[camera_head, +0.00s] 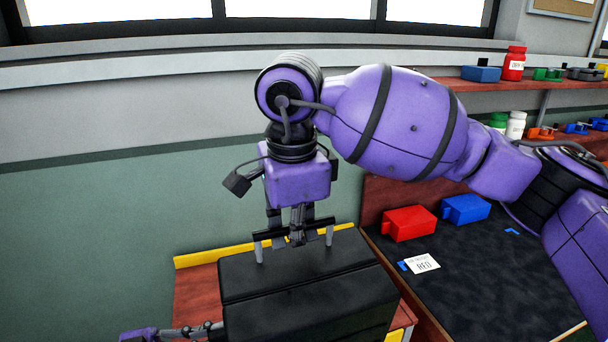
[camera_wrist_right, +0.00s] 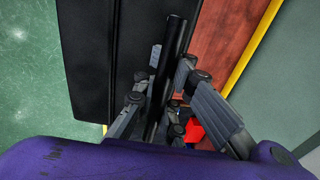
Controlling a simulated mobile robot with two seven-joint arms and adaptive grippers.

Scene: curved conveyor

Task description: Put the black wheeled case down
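The black wheeled case (camera_head: 310,293) is at the bottom centre of the head view, over a red-brown surface (camera_head: 196,290) with a yellow edge. In the wrist view the case (camera_wrist_right: 108,50) fills the upper left. Its raised handle bar (camera_wrist_right: 167,75) runs between the fingers of my right gripper (camera_wrist_right: 158,98). In the head view my right gripper (camera_head: 296,226) points down at the handle, and its fingers look closed on it. My left gripper (camera_head: 200,331) shows partly at the bottom edge, left of the case. I cannot tell whether the case touches the surface.
A dark-topped bench (camera_head: 470,270) on the right holds a red bin (camera_head: 408,224), a blue bin (camera_head: 466,209) and a white label card (camera_head: 422,263). Shelves with jars and small bins stand behind. A green and grey wall (camera_head: 90,220) closes off the left.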

